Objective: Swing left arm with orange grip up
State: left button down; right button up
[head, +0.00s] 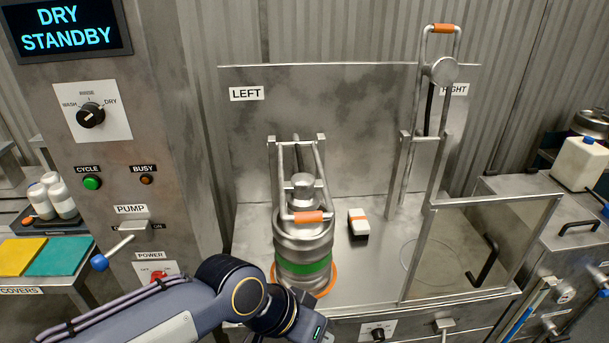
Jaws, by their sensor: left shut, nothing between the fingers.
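The left swing arm (283,170), under the LEFT label, is a steel frame with an orange grip (307,217) across its front end. It is down, with its head over a steel keg (300,245) that has a green band and stands on an orange ring (332,278). The right swing arm (415,120) stands upright, its orange grip (443,28) at the top. My left gripper (316,333) is at the bottom edge, below and in front of the keg, well away from the orange grip. Its fingertips are largely cut off by the frame. My right gripper is not in view.
A clear guard panel with a black handle (484,262) stands front right. The control panel, with a pump lever (118,247) and DRY STANDBY display (66,27), is at left. Space above the left arm is free.

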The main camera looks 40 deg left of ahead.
aim_at(301, 194)
jog(key=u, duration=1.5)
